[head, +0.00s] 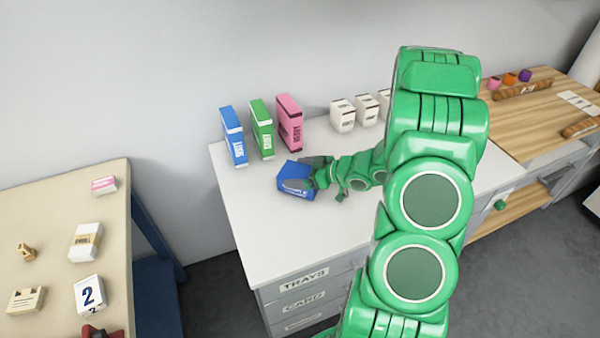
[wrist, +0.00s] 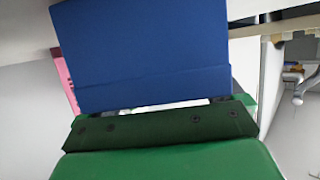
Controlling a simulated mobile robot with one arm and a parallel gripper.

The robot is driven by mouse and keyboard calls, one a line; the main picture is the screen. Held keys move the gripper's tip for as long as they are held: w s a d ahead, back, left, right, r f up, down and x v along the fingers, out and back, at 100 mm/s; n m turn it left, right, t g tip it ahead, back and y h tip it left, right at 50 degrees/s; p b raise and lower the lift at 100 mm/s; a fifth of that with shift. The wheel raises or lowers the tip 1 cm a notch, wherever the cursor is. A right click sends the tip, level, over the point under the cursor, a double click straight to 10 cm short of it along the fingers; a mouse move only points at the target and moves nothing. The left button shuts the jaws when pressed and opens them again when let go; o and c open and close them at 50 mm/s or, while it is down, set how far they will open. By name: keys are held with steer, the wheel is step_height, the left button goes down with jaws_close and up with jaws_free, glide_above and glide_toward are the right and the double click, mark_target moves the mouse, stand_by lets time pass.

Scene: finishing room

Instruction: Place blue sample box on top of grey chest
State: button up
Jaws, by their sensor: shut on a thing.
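The blue sample box (head: 296,179) is in my gripper (head: 318,175), at or just above the white top of the grey chest (head: 262,225). I cannot tell whether the box touches the top. In the wrist view the blue box (wrist: 140,55) fills the upper middle, close against my gripper (wrist: 160,110). The gripper is shut on it. The chest has drawers labelled TRAYS and CARD at its front. My green arm hides part of the chest's right side.
Blue (head: 233,136), green (head: 262,129) and pink (head: 290,122) upright boxes stand behind on the chest. White containers (head: 343,115) stand farther right. A beige table (head: 55,215) with small items is at left. A wooden worktop (head: 530,110) is at right. The chest's front left is clear.

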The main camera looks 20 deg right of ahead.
steer(key=shift+f, duration=0.25)
steer(key=o, duration=0.7)
steer(key=shift+r, duration=0.1)
steer(key=shift+r, duration=0.1)
steer(key=shift+v, duration=6)
